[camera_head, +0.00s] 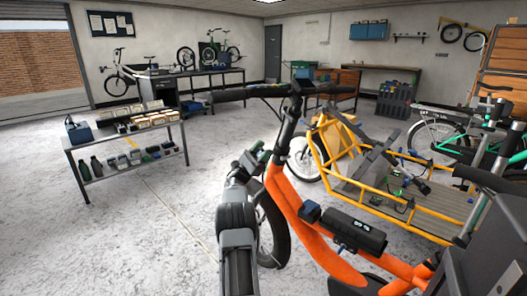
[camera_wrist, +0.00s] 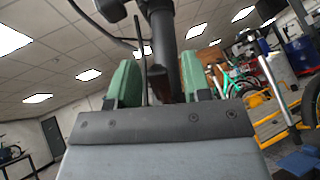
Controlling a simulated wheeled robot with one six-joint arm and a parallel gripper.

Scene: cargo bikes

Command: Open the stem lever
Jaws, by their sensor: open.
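An orange cargo bike (camera_head: 290,205) stands in the foreground of the head view, with its black handlebar (camera_head: 240,93) on top of the stem (camera_head: 297,105). My gripper (camera_head: 262,154) is at the left side of the stem, low under the handlebar. In the wrist view, my gripper (camera_wrist: 160,82) is open, with its two green fingers apart. The black stem post (camera_wrist: 163,45) rises beyond and between the fingers. A dark part (camera_wrist: 158,83) shows between the fingers against the post; I cannot tell for sure that it is the stem lever. Contact is unclear.
A yellow cargo bike (camera_head: 435,212) with a wooden deck stands close on the right. A low shelf table (camera_head: 90,140) with boxes stands at the left. The floor (camera_head: 120,235) at the front left is clear. Workbenches line the back.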

